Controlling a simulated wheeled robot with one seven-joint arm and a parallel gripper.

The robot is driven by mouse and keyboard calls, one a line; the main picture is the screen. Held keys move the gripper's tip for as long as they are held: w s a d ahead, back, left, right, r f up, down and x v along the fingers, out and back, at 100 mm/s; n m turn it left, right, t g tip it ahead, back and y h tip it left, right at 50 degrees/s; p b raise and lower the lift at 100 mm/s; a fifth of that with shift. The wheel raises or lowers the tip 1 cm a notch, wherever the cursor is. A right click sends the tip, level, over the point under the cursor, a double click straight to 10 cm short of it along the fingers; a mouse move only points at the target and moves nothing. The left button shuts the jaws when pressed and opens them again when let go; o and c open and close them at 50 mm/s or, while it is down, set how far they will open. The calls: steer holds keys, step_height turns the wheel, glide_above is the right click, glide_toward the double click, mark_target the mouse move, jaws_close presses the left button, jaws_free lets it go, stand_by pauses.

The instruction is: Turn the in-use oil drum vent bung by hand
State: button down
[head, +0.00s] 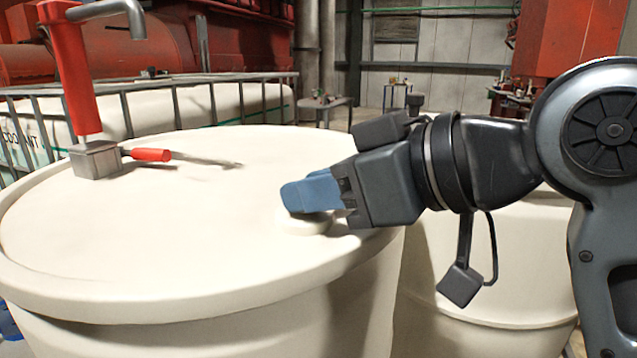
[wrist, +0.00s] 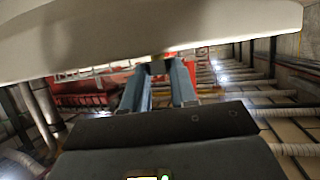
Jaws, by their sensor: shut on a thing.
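The in-use oil drum (head: 200,225) is a large cream drum that fills the left and middle of the head view. The vent bung (head: 306,224) is a low, round, cream disc on the right side of its lid. My gripper (head: 290,197) reaches in from the right, its blue fingers over the bung and shut on it. The fingers hide the top of the bung. In the wrist view the blue fingers (wrist: 158,78) point away from the camera, with a small pale piece between their tips; the drum's pale surface (wrist: 140,30) crosses the top.
A red hand pump (head: 68,75) with a grey base stands on the lid at left, its red-handled lever (head: 150,155) lying toward the middle. A second cream drum (head: 490,260) stands behind at right. A caged white coolant tank (head: 200,103) is behind the lid.

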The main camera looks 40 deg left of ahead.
steer(key=n+g, duration=0.2)
steer(key=n+g+p, duration=0.1)
steer(key=g, duration=0.1)
steer(key=shift+w+r+n+h+p, duration=0.15)
steer(key=shift+w+n+h+p, duration=0.15)
steer(key=shift+w+n, duration=0.1)
steer(key=shift+w+a+n+g+h+p, duration=0.2)
steer(key=shift+n+g+h, duration=0.55)
steer(key=shift+n+g, duration=0.55)
steer(key=shift+w+n+g+h+p, duration=0.1)
steer(key=shift+n+g+h+p, duration=0.2)
steer(key=shift+n+g+h, duration=0.75)
steer(key=shift+f+n+g, duration=0.25)
steer(key=shift+g, duration=0.2)
steer(key=c, duration=0.9)
jaws_free()
steer(key=shift+r, duration=0.1)
steer(key=shift+v, duration=3.85)
steer(key=shift+d, duration=0.1)
